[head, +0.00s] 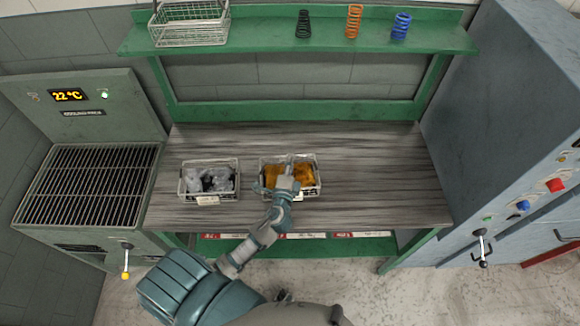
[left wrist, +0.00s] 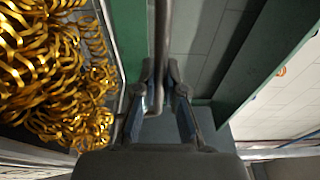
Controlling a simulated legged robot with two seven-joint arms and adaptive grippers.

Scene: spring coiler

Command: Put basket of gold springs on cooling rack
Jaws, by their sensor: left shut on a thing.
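The wire basket of gold springs (head: 318,176) stands on the grey wooden table, right of another basket. My left gripper (head: 289,166) is over its middle and hides part of it. In the left wrist view my left gripper (left wrist: 159,78) is shut on a thin metal bar of the basket, probably its handle. The gold springs (left wrist: 55,70) fill the left of that view. The cooling rack (head: 85,187) is a slatted metal grate at the far left, with nothing on it. My right gripper is not in view.
A basket of silver-grey springs (head: 182,190) stands between the gold basket and the rack. The green shelf (head: 270,38) above holds an empty wire basket (head: 190,24) and three coloured springs. A blue-grey machine (head: 490,130) stands at the right. The table's right side is clear.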

